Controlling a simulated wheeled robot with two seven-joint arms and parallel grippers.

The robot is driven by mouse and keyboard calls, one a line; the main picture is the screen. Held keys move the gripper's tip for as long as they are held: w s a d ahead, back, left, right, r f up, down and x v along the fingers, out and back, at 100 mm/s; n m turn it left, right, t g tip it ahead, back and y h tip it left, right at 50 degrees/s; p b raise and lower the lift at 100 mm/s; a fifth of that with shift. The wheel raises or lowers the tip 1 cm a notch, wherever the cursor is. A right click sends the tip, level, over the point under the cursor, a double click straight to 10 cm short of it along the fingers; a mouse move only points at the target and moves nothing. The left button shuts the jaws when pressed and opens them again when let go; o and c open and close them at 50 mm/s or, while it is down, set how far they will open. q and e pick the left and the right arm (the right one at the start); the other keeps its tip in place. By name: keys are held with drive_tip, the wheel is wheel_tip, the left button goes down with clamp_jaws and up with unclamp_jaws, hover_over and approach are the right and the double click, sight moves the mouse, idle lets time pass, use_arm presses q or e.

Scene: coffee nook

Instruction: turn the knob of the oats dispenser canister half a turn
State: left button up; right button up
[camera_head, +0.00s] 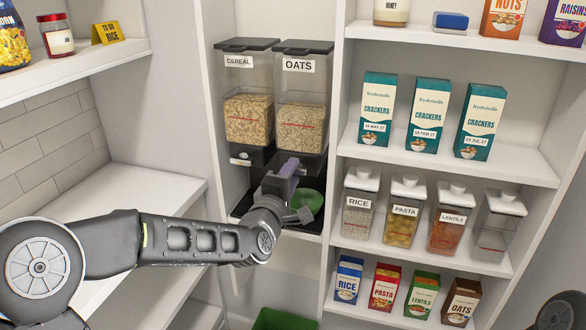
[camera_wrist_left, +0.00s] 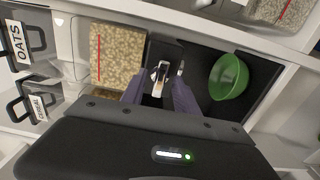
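The oats canister (camera_head: 301,98), labelled OATS and partly filled with a red line across it, stands in the shelf bay beside the cereal canister (camera_head: 248,95). In the left wrist view the oats canister (camera_wrist_left: 118,55) appears turned sideways. Its knob (camera_wrist_left: 160,75) is pale and dark on the black base. My left gripper (camera_head: 289,168) is in front of that base and hides the knob in the head view. In the left wrist view its purple fingers (camera_wrist_left: 158,90) are apart, one on each side of the knob; contact is not clear. My right gripper is not in view.
A green bowl (camera_head: 308,200) stands on the black tray below the canisters, close to my left gripper. The cereal knob (camera_head: 243,156) is to the left. A shelf divider (camera_head: 332,140) stands close on the right, with crackers and jars beyond.

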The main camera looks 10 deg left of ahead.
use_arm(q)
drive_tip(key=shift+w, duration=0.6)
clamp_jaws()
